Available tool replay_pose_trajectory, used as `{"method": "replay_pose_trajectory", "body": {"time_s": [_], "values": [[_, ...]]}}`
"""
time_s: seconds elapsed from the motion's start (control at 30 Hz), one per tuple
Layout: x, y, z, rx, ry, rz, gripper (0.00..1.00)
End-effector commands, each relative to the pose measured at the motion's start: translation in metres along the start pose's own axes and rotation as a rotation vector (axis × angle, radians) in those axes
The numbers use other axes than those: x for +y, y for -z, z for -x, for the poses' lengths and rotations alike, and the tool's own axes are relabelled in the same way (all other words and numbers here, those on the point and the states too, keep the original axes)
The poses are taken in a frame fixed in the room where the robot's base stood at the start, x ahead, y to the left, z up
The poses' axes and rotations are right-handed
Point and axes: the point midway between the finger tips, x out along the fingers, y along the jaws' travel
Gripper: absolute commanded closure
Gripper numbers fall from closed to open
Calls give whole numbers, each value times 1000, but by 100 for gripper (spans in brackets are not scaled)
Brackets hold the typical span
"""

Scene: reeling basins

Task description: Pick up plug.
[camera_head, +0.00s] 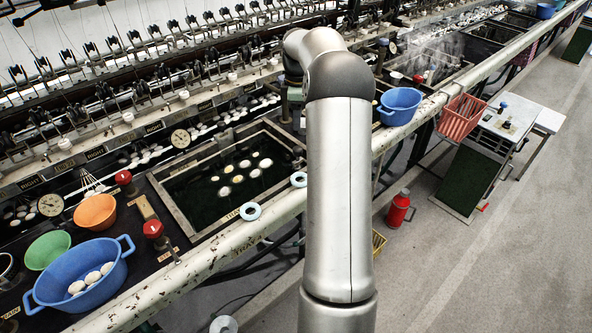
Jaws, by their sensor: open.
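I cannot pick out the plug for certain. Small items stand on the white side table (521,119) at the right: one with a blue top (503,106) and a dark one (507,125); they are too small to identify. Two pale blue rings lie on the worn front rail, one left (250,211) and one nearer my arm (298,179). My arm rises through the middle of the view and bends away to the left at the top. My gripper is not visible; the arm hides part of the bench behind it.
A dark water basin (178,232) holds several white cocoons. Blue tubs stand at front left (61,268) and right of my arm (399,105), beside orange (95,211) and green (47,249) bowls at left. A red crate (462,118) and red canister (398,210) are right.

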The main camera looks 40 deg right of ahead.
Motion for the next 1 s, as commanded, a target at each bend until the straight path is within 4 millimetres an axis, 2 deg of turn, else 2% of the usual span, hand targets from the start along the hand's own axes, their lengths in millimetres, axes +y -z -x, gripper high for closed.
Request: {"method": "replay_pose_trajectory", "body": {"time_s": [0.5, 0.77, 1.0], "values": [[-1, 0, -101, -1, 4, 2, 46], [0, 0, -120, -1, 3, 1, 46], [0, -2, -155, 0, 3, 1, 46]]}}
